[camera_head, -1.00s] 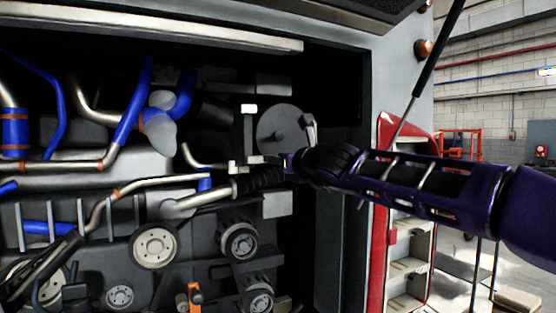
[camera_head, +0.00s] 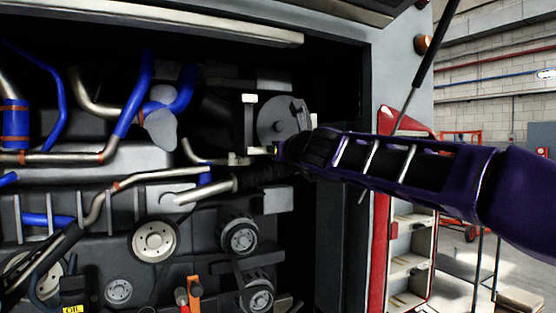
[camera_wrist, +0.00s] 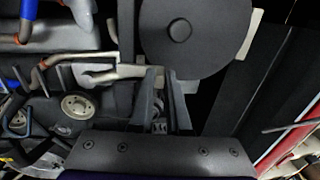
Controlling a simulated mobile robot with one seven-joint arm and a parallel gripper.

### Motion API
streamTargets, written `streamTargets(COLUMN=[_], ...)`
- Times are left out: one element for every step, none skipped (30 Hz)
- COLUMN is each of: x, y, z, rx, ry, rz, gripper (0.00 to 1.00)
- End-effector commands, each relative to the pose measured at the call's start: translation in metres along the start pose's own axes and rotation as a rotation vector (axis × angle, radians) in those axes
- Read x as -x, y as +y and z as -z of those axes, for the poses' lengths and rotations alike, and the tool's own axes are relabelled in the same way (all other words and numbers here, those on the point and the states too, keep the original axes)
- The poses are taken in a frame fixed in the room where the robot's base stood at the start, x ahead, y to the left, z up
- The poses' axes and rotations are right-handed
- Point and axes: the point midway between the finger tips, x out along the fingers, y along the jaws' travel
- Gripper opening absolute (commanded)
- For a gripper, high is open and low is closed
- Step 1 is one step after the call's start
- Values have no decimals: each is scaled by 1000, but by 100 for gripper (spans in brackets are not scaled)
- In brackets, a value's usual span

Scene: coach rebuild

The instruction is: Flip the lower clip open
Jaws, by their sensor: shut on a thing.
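A round dark grey housing cover (camera_head: 281,120) sits in the engine bay, and it fills the upper middle of the wrist view (camera_wrist: 192,36). My gripper (camera_head: 277,151) is at the lower edge of this cover. In the wrist view its two fingers (camera_wrist: 162,72) are close together, with their tips just below the cover's rim. They are shut on the lower clip, which the fingers mostly hide; I cannot tell its angle. Another pale clip (camera_wrist: 250,36) shows on the cover's right side in the wrist view.
Silver pipes and blue hoses (camera_head: 140,95) run to the left. Pulleys (camera_head: 154,239) lie below. A pale-topped upright post (camera_head: 249,118) stands left of the cover. The bay's right frame edge (camera_head: 345,240) is close under my arm. A red open door (camera_head: 384,230) stands beyond it.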

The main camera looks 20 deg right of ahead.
Motion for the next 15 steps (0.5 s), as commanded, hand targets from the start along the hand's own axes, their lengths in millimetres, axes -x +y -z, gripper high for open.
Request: streamTargets(x=[1, 2, 3, 4, 5, 6, 7, 8, 9, 10, 11, 12, 13, 14, 15], y=[3, 4, 5, 6, 7, 9, 10, 11, 13, 15, 16, 19, 20, 23, 25], z=[6, 6, 6, 6, 6, 6, 5, 5, 4, 4, 3, 3, 2, 2, 1], rx=[-2, -2, -3, -3, -2, -2, -1, -3, -1, -2, -1, 0, 0, 1, 0], ry=[-2, -3, -3, -3, -3, -2, -2, -2, -2, -2, -1, -1, -1, -1, -1], rz=[20, 36, 59, 77, 97, 122, 143, 164, 193, 217, 242, 274, 301, 326, 363], gripper=[0, 0, 0, 0, 0, 0, 0, 0, 0, 0, 0, 0, 0, 0, 0])
